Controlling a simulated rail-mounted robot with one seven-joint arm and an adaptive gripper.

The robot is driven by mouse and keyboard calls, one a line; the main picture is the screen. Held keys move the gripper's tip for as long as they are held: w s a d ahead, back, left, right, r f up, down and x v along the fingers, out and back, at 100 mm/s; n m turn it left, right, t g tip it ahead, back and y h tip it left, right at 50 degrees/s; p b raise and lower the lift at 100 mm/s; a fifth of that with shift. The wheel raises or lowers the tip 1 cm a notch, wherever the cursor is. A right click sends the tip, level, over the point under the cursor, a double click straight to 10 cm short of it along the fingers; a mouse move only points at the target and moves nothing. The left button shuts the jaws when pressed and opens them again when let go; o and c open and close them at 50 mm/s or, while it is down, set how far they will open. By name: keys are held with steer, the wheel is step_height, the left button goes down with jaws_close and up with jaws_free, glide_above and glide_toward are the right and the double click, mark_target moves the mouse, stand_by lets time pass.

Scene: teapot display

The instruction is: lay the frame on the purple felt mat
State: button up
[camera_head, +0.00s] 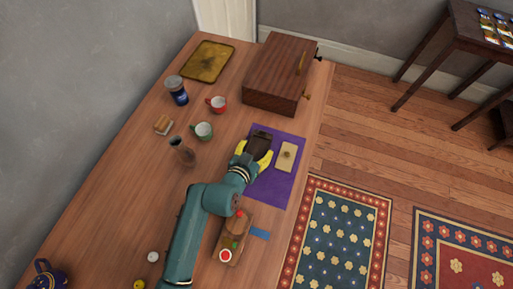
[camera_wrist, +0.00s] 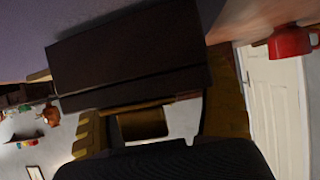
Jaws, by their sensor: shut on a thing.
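The frame (camera_head: 260,142) is a dark brown, flat-sided piece. My gripper (camera_head: 253,155) is shut on it, with one yellow finger on each side. In the wrist view the dark frame (camera_wrist: 130,55) fills the space beyond the fingers of my gripper (camera_wrist: 160,120). The purple felt mat (camera_head: 273,188) lies on the wooden table, and the frame is over its far left part. I cannot tell whether the frame touches the mat. A cream plaque with a small dark knob (camera_head: 287,157) lies on the mat, right of my gripper.
A large wooden box (camera_head: 278,75) stands beyond the mat. A wooden tray (camera_head: 229,250) with small coloured things lies nearer. The table's right edge is close to the mat.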

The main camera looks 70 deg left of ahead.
steer(key=shift+f, duration=0.25)
steer(key=o, duration=1.2)
steer(key=shift+o, duration=0.2)
steer(key=shift+r, duration=0.3)
steer(key=p+v, duration=0.3)
steer(key=v, duration=0.9)
steer(key=shift+f, duration=0.15)
